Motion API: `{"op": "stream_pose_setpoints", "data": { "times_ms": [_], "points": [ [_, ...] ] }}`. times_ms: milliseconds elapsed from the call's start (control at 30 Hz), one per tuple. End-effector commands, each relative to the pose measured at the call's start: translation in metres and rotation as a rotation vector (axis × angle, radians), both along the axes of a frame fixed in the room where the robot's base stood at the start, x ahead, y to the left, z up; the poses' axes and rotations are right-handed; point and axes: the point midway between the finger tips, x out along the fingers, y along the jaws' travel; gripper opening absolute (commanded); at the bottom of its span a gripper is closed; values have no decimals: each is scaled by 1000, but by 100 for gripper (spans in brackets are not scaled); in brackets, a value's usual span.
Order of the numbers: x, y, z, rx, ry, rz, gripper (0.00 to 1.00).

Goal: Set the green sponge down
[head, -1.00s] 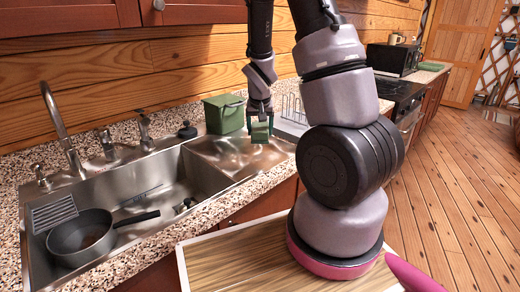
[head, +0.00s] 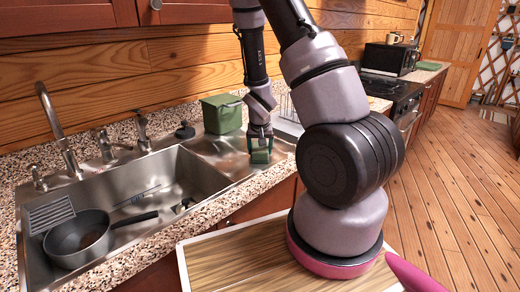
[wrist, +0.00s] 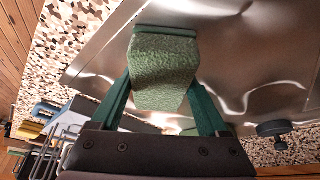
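The green sponge (head: 261,156) is between the fingers of my gripper (head: 260,149), low over the steel drainboard (head: 213,148) to the right of the sink basin. In the wrist view the speckled sponge (wrist: 163,72) fills the space between the two dark green fingers of my gripper (wrist: 163,82). The fingers press against its sides. The shiny drainboard (wrist: 245,60) lies behind it. I cannot tell whether the sponge's underside touches the metal.
A green bin (head: 222,113) stands just behind and left of the gripper. A wire rack (head: 286,106) is behind it to the right. The sink basin (head: 150,190) holds a dark pan (head: 78,238). A tap (head: 60,130) rises at the left.

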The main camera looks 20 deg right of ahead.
Motion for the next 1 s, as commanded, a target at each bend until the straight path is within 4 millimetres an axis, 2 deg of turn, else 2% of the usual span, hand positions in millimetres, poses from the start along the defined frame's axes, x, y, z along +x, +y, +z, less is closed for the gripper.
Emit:
{"op": "stream_pose_setpoints", "data": {
  "times_ms": [33,67,300,433,567,800,1000],
  "points": [
    [0,0,0,0,0,0,96],
    [0,0,0,0,0,0,100],
    [0,0,1,0,0,0,100],
    [-2,1,10,0,-1,0,100],
    [-9,5,30,2,-4,0,100],
    [-26,13,76,0,-6,2,100],
    [-37,17,103,0,-3,3,100]
  ]
}}
